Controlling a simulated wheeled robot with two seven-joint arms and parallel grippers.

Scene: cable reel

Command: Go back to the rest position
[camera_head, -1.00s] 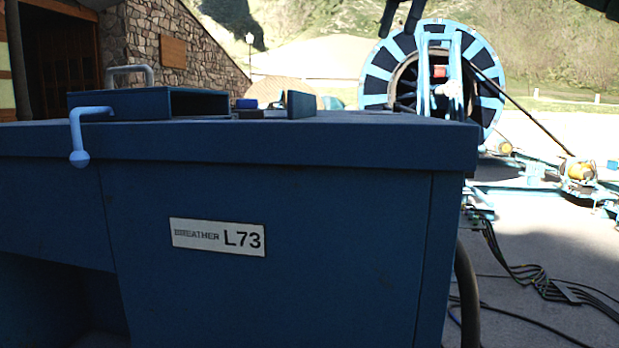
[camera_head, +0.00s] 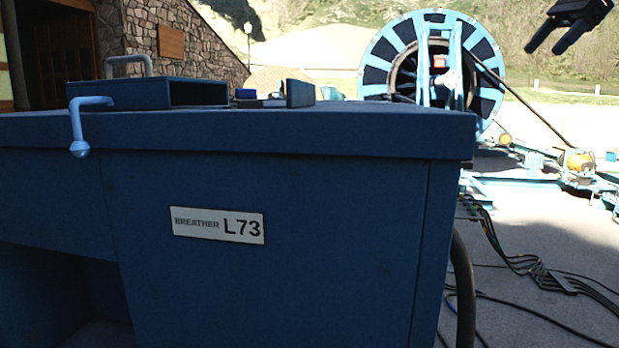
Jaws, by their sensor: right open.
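My right gripper (camera_head: 552,42) shows at the top right of the head view. It is black, with two fingers apart and nothing between them, and it points down and to the left. It hangs in the air, to the right of the cable reel in the picture and apart from everything. My left gripper is not in view. The large blue and black cable reel (camera_head: 376,50) stands in the background on its frame.
A blue console (camera_head: 330,230) labelled "BREATHER L73" fills the front left, with a light blue lever (camera_head: 75,125) and an open box (camera_head: 120,93) on top. Several cables (camera_head: 525,262) lie on the ground at right. A stone building (camera_head: 170,45) stands behind.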

